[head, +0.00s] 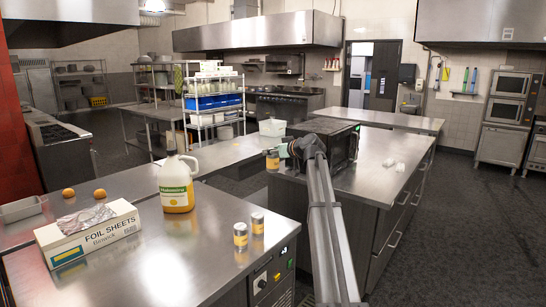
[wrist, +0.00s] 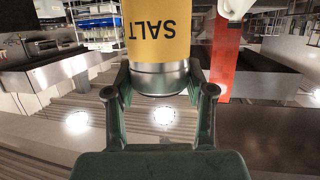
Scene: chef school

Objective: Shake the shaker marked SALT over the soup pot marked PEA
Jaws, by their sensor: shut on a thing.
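My gripper (head: 286,150) is out over the far side of the steel counter, in front of the black oven box. It is shut on the SALT shaker (head: 272,161), which has a yellow label and a silver metal part. In the wrist view my gripper (wrist: 162,88) has a finger on each side of the shaker's metal part. The yellow label (wrist: 160,32) reads SALT upside down in that picture. I cannot tell the shaker's exact tilt. I see no pot marked PEA in either view.
Two more yellow-labelled shakers (head: 241,237) (head: 257,223) stand at the near counter's right edge. A yellow jug (head: 177,186), a foil sheets box (head: 88,235), two orange round things (head: 84,193) and a metal tray (head: 21,209) are on the left. A black oven box (head: 340,142) stands behind my arm.

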